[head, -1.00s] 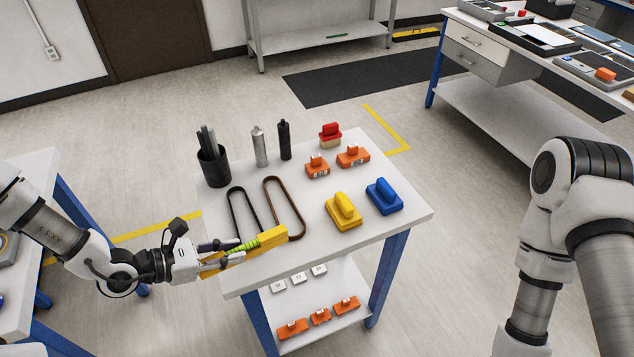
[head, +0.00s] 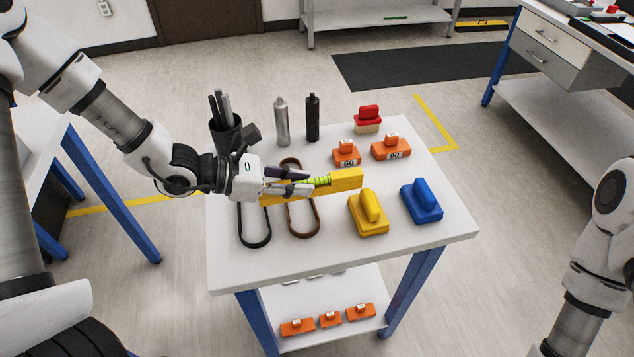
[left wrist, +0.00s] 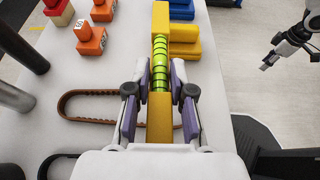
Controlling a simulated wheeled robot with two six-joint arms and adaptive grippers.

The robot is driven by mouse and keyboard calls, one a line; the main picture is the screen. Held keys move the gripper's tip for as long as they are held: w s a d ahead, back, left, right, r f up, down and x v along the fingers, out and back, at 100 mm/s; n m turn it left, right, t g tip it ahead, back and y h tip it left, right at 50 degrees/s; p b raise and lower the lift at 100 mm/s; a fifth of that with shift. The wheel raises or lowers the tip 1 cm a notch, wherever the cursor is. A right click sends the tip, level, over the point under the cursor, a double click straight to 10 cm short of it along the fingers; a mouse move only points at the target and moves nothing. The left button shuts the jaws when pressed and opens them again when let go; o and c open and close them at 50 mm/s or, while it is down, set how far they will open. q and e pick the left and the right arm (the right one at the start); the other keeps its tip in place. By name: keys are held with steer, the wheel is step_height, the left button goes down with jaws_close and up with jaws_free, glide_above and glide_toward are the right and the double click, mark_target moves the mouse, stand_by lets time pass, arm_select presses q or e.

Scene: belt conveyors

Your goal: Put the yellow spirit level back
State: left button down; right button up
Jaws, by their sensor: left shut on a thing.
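The yellow spirit level (head: 347,181) is held level above the table (head: 345,255), over the two looped belts. Its bright green vials show between my fingers, and it also shows in the left wrist view (left wrist: 160,22). My left gripper (head: 308,184) is shut on the middle of the spirit level, with a finger on each side. Its far end reaches near the yellow block with a handle, apparently above the tabletop. My right gripper (left wrist: 268,62) shows small at the upper right of the left wrist view; its jaws are too small to judge.
A black cup of rods (head: 226,134), a silver bottle (head: 282,125) and a black bottle (head: 313,120) stand at the back left. Orange blocks (head: 391,151), a red block (head: 368,117), a yellow block (head: 369,221) and a blue block (head: 421,206) sit right. The front strip is clear.

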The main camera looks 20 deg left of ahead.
mark_target(316, 179)
arm_select(q)
steer(key=w, duration=0.1)
steer(key=w+d, duration=0.1)
steer(key=w, duration=0.1)
steer(key=w+d+f+p, duration=0.1)
steer(key=w, duration=0.1)
steer(key=shift+w, duration=0.25)
step_height(316, 179, down, 2)
steer(key=shift+f, duration=0.2)
steer(key=shift+a+f, duration=0.2)
steer(key=shift+f, duration=0.2)
steer(key=shift+d+f, duration=0.1)
steer(key=shift+f, duration=0.1)
steer(key=shift+f+b, duration=0.3)
steer(key=shift+b, duration=0.2)
steer(key=c, duration=1)
jaws_free()
steer(key=shift+r, duration=0.15)
